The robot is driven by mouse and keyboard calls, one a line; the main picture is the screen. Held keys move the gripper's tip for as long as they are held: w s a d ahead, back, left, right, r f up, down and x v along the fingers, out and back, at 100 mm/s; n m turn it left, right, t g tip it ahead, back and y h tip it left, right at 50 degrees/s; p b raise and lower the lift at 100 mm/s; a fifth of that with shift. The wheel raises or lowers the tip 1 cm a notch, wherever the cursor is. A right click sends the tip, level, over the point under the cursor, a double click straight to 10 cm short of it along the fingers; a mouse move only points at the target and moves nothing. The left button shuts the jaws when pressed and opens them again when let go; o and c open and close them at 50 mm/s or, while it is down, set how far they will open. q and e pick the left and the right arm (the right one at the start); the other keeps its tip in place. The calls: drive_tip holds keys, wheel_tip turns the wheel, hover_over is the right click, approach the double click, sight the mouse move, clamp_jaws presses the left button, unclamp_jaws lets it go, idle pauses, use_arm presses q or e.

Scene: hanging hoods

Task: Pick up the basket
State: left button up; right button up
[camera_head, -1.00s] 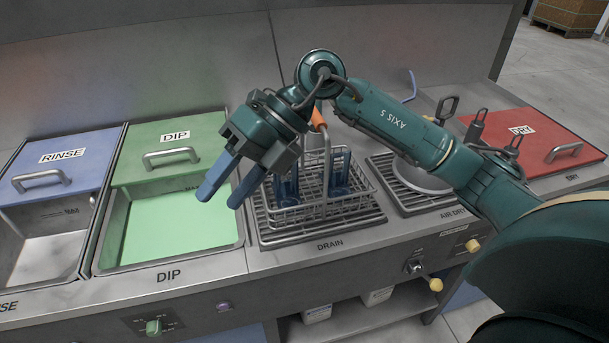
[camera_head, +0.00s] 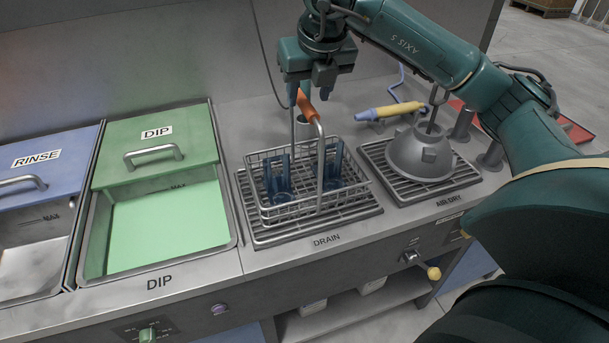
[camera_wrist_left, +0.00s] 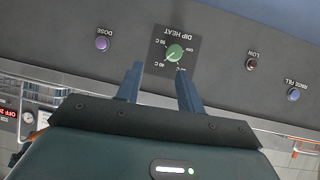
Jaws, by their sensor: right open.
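The wire basket (camera_head: 318,197) stands on the drain grate in the head view, with blue upright pieces (camera_head: 279,180) inside it. Its tall wire handle rises to an orange grip (camera_head: 306,104). My left gripper (camera_wrist_left: 159,88) shows only in the left wrist view, open and empty, facing the counter's front panel.
Left of the basket is the green DIP basin (camera_head: 238,240) with its half-open lid (camera_head: 160,133). A grey bowl-like part (camera_head: 420,155) sits on the air-dry grate to the right, with a yellow-handled tool (camera_head: 390,111) behind it. A green DIP HEAT knob (camera_wrist_left: 174,53) is on the front panel.

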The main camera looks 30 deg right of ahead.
drive_tip(key=shift+a+p+x, duration=0.15)
drive_tip(key=shift+p+x, duration=0.15)
drive_tip(key=shift+x, duration=1.1)
drive_tip(key=shift+a+p+x, duration=0.2)
drive_tip(key=shift+p+x, duration=0.1)
drive_tip(key=shift+x, duration=1.05)
drive_tip(key=shift+s+f, duration=0.1)
drive_tip(key=shift+s, duration=0.05)
drive_tip(key=shift+c, duration=0.5)
clamp_jaws()
drive_tip(key=shift+r, duration=0.25)
